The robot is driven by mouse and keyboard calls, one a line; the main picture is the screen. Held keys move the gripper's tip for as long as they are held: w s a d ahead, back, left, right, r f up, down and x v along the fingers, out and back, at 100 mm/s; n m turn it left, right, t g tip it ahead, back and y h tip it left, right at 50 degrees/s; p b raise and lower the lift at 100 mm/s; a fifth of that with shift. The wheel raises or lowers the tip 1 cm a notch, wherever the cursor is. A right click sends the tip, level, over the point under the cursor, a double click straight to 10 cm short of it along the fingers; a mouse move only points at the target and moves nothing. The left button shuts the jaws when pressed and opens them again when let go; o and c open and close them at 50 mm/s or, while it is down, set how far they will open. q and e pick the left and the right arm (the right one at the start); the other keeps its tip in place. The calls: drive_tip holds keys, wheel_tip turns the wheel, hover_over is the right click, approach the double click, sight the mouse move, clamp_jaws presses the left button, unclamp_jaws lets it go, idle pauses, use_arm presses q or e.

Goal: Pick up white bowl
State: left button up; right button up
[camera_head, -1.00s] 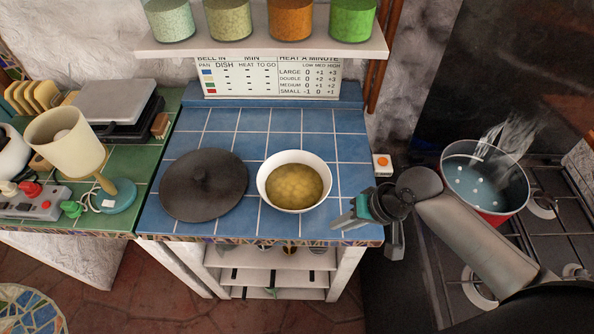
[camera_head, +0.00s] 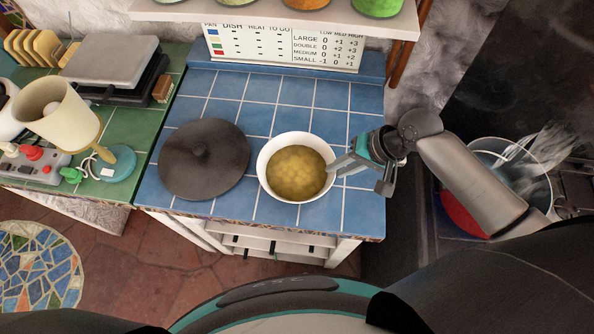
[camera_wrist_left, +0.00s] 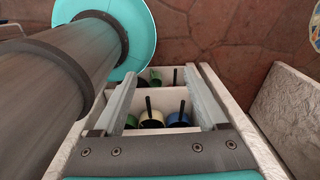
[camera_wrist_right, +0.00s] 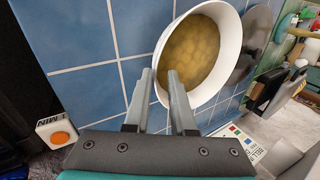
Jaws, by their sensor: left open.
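The white bowl (camera_head: 265,174) stands on the blue tiled counter, filled with a yellow-brown food. It also shows in the right wrist view (camera_wrist_right: 232,40). My right gripper (camera_head: 332,167) is at the bowl's right edge in the head view. In the right wrist view its fingertips (camera_wrist_right: 160,74) are partly closed, at the near rim, with a narrow gap between them. I cannot tell whether they press on the rim.
A dark lid (camera_head: 203,160) lies left of the bowl. A shelf with jars overhangs the back.

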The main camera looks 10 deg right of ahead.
sight(319, 179)
drive_tip(key=shift+d+b+x, duration=0.1)
drive_tip(key=shift+b+x, duration=0.1)
drive_tip(key=shift+x, duration=1.5)
drive_tip(key=shift+d+b+x, duration=0.15)
drive_tip(key=shift+x, duration=1.55)
drive_tip(key=shift+w, duration=0.15)
clamp_jaws()
